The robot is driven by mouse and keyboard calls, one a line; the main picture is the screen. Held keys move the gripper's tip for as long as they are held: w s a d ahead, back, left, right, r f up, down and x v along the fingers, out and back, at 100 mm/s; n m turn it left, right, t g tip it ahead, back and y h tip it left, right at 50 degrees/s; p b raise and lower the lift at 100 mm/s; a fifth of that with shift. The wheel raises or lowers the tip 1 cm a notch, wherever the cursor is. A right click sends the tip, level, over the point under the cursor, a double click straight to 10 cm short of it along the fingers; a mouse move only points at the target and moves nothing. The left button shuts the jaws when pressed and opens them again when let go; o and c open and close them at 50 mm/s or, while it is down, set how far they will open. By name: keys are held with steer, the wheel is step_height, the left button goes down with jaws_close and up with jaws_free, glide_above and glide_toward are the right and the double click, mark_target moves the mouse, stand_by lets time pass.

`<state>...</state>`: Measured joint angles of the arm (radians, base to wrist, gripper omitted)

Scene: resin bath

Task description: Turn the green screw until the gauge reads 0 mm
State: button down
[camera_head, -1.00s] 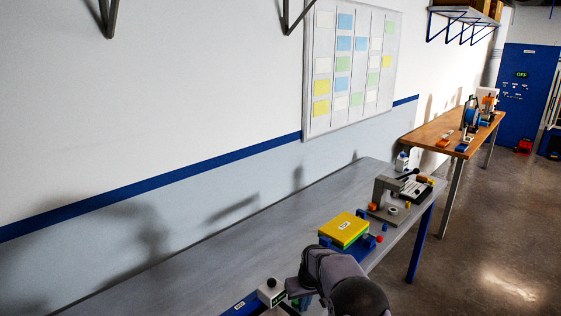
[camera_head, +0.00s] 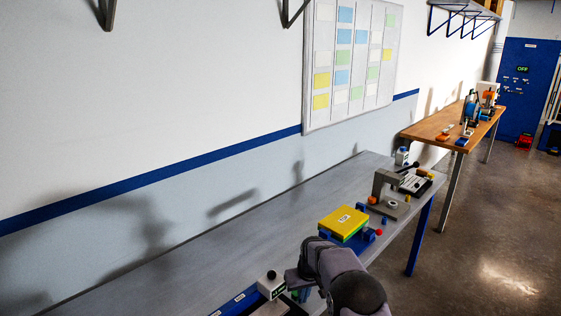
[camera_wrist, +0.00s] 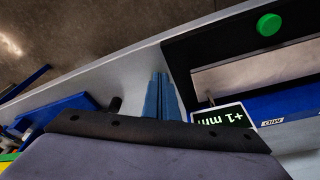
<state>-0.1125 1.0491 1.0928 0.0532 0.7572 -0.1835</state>
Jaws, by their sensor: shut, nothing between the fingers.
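The green screw (camera_wrist: 269,24) shows as a round green knob on a black plate at the top right of the wrist view. The gauge (camera_wrist: 222,118) is a small display with upside-down text that seems to read +1 mm. In the head view a white box with a dark display (camera_head: 270,286), likely the gauge, stands at the bottom, left of my arm. My gripper (camera_wrist: 161,80) is shut and empty, its blue-grey fingers left of the black plate and apart from the screw.
A blue bath edge (camera_wrist: 285,105) with a light inner surface lies below the black plate. A yellow box on a blue holder (camera_head: 343,222) and a grey press (camera_head: 385,190) stand farther along the grey bench (camera_head: 220,255). The bench's left stretch is clear.

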steer(key=shift+a+r+b, duration=0.2)
steer(key=shift+a+b, duration=0.3)
steer(key=shift+a, duration=0.05)
stand_by(0.4)
steer(key=shift+s, duration=0.1)
steer(key=shift+s+d+f, duration=0.1)
steer(key=shift+s, duration=0.15)
steer(key=shift+r+p, duration=1.85)
steer(key=shift+r, duration=1.1)
